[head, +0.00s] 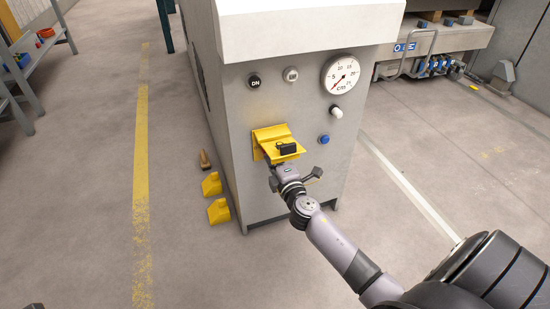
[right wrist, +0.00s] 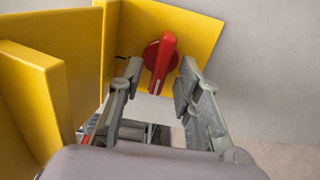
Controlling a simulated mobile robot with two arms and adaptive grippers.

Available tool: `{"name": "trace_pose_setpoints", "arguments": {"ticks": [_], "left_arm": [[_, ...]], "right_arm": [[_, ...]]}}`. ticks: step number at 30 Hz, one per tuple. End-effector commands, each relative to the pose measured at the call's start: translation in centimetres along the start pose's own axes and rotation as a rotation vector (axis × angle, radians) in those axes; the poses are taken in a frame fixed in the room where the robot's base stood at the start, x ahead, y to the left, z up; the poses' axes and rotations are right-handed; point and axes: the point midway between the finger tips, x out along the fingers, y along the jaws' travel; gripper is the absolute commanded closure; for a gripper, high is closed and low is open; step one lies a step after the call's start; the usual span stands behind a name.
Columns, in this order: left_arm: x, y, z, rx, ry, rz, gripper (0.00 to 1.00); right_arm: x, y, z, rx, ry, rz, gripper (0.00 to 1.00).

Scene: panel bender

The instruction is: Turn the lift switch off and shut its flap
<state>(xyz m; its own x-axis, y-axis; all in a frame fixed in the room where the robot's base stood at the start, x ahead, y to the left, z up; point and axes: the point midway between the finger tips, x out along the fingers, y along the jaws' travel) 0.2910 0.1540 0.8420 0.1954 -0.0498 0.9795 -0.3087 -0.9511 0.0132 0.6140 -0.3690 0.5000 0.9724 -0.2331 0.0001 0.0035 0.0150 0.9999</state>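The yellow switch box (head: 266,134) is on the front of the grey machine. Its flap (head: 287,151) stands out from the panel, open, with a black part on it. The flap hides the switch from the head view. In the right wrist view the red switch knob (right wrist: 162,62) sits on a yellow plate (right wrist: 199,35), its handle nearly upright and slightly tilted. The flap (right wrist: 50,62) is at the left there. My right gripper (right wrist: 158,85) is open, one finger on each side of the knob handle, with gaps visible. My left gripper is not in view.
The grey machine (head: 240,110) carries a gauge (head: 341,74), a DN button (head: 254,81), a white knob (head: 337,112) and a blue button (head: 324,139). Yellow blocks (head: 212,184) lie on the floor by its left corner.

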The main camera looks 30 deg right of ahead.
Motion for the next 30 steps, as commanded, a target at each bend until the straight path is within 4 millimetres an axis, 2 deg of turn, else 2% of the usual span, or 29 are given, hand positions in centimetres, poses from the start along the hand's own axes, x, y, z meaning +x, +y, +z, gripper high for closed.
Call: {"name": "trace_pose_setpoints", "arguments": {"ticks": [5,18,24,30], "left_arm": [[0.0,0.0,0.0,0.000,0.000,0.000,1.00],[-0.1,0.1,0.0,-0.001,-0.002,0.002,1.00],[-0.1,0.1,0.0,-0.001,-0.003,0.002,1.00],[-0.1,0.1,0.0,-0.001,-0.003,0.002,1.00]], "right_arm": [[-1.7,-0.2,0.0,0.001,0.000,-0.003,0.68],[-10.2,-0.1,0.0,0.002,-0.001,-0.003,0.68],[-11.8,-0.1,0.0,0.001,0.000,-0.002,0.68],[-12.0,0.0,0.0,0.000,0.000,-0.001,0.68]]}}
